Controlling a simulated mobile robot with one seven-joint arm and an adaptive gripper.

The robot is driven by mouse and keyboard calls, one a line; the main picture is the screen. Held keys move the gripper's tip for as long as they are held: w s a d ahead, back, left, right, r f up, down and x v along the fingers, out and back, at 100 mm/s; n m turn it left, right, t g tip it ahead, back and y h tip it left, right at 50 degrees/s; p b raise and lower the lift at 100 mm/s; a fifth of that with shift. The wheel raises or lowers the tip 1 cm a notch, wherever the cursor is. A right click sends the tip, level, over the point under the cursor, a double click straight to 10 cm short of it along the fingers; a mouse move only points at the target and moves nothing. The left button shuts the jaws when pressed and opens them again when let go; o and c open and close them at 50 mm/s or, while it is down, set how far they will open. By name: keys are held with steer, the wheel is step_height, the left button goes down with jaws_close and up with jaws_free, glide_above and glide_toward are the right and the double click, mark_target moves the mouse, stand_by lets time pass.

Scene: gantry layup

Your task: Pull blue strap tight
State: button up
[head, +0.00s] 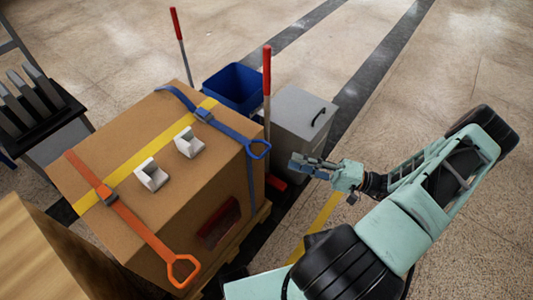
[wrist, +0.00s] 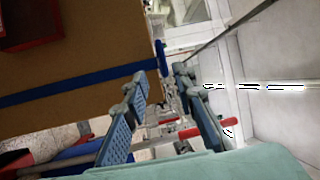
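The blue strap (head: 228,129) runs across the top of a large cardboard box (head: 150,145), through a buckle (head: 203,115). Its free end has a blue pull loop (head: 259,149) at the box's right edge. A blue length also hangs down the box's side below the loop. My gripper (head: 300,166) is to the right of the loop, with a gap between them. In the wrist view, the two fingers (wrist: 159,77) are apart and nothing is between them. The strap (wrist: 85,87) and its loop (wrist: 161,58) show beyond the fingertips, the loop lying between them in the picture.
An orange strap (head: 140,230) with its own loop lies on the box's near side. Two white corner pieces (head: 189,143) sit on top. Red-handled poles (head: 267,75), a blue bin (head: 234,86) and a grey cabinet (head: 300,115) stand behind. Floor is open at the upper right.

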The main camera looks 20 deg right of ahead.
mark_target(265, 151)
steer(key=x, duration=1)
steer(key=shift+w+a+r+b, duration=0.15)
steer(key=shift+a+r+b, duration=0.1)
steer(key=shift+a+b, duration=0.05)
steer(key=shift+c, duration=0.2)
jaws_close()
